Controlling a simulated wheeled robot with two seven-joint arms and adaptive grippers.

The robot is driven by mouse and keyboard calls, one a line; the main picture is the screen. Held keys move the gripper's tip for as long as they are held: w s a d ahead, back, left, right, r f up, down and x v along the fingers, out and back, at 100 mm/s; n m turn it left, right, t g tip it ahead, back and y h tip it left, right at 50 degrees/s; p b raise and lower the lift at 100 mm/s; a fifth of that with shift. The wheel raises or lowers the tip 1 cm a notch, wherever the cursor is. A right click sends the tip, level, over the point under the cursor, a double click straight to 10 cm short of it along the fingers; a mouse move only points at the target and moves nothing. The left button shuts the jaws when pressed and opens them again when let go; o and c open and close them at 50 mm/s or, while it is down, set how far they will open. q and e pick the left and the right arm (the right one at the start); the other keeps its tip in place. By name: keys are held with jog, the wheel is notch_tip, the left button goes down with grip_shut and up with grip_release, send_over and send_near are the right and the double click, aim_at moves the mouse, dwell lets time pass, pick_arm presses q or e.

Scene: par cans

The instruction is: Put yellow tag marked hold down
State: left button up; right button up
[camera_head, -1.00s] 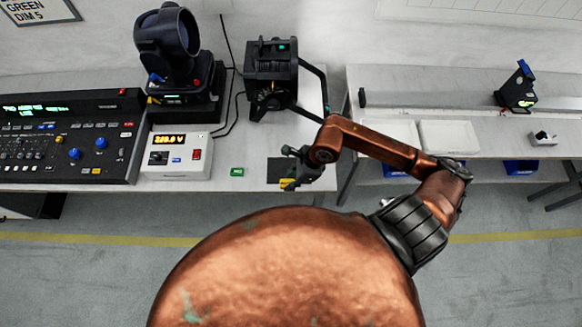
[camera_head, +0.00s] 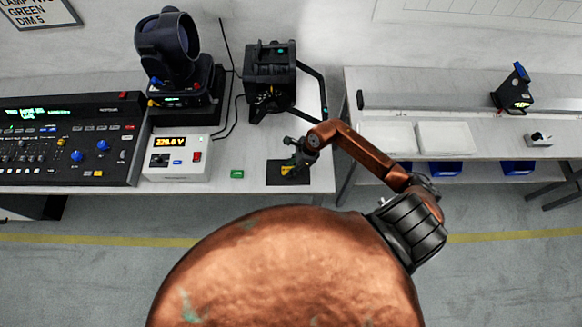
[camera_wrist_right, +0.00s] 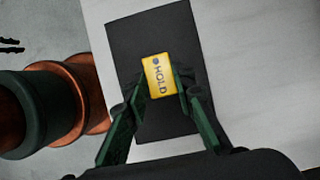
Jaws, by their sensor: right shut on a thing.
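A yellow tag marked HOLD (camera_wrist_right: 160,76) shows between the fingertips of my right gripper (camera_wrist_right: 160,92), which is shut on it. In the head view the tag (camera_head: 287,170) is a small yellow patch at the right gripper (camera_head: 292,165). The tag is over a black mat (camera_wrist_right: 130,40), which also shows near the right front corner of the bench in the head view (camera_head: 288,181). I cannot tell whether the tag touches the mat. A green tag (camera_head: 237,174) lies on the bench left of the mat. My left gripper is not in view.
A white power box (camera_head: 176,157) with a lit display and a control desk (camera_head: 70,140) stand left on the bench (camera_head: 225,150). A moving-head lamp (camera_head: 168,45) and a black fixture (camera_head: 271,78) stand behind. A gap separates a second bench (camera_head: 400,90) at right.

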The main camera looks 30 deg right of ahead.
jog(key=shift+f, duration=0.2)
jog(key=o, duration=0.9)
jog(key=shift+o, duration=0.2)
jog(key=shift+r, duration=0.1)
jog(key=shift+d+r, duration=0.15)
jog(key=shift+r, duration=0.15)
jog(key=v, duration=1.1)
jog(key=shift+s+r+b, duration=0.15)
jog(key=shift+r+b, duration=0.05)
jog(key=shift+b, duration=0.2)
